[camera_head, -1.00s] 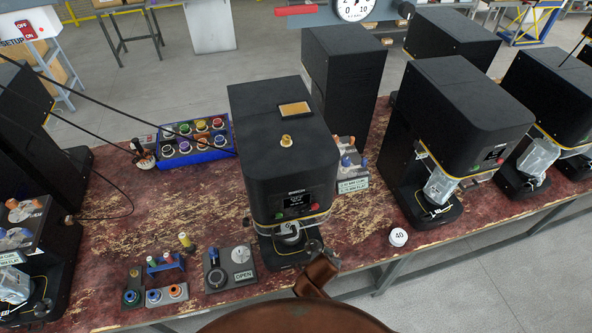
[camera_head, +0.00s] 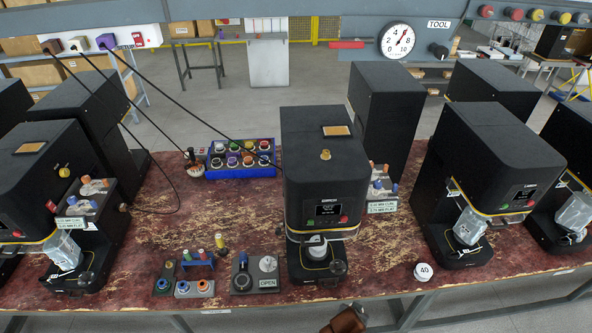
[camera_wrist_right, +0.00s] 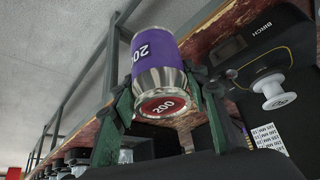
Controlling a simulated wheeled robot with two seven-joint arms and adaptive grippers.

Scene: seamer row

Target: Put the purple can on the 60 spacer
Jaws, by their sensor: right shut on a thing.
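The purple can (camera_wrist_right: 154,54) shows in the right wrist view, a metal can with a purple band marked 200 and a red end disc also marked 200. My right gripper (camera_wrist_right: 163,92) is shut on it, with green fingers on both sides, and it is tilted in this view. A white spacer (camera_head: 317,248) sits on the base of the middle black machine (camera_head: 325,170); its number is not readable now. It also shows in the right wrist view (camera_wrist_right: 272,90), apart from the can. The can is not visible in the head view. My left gripper is not in view.
A white spacer marked 40 (camera_head: 423,271) stands on the table (camera_head: 240,220) right of the middle machine. A panel with a knob and an OPEN label (camera_head: 254,276) lies to its left. A blue crate (camera_head: 240,170) stands behind. More black machines flank both sides.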

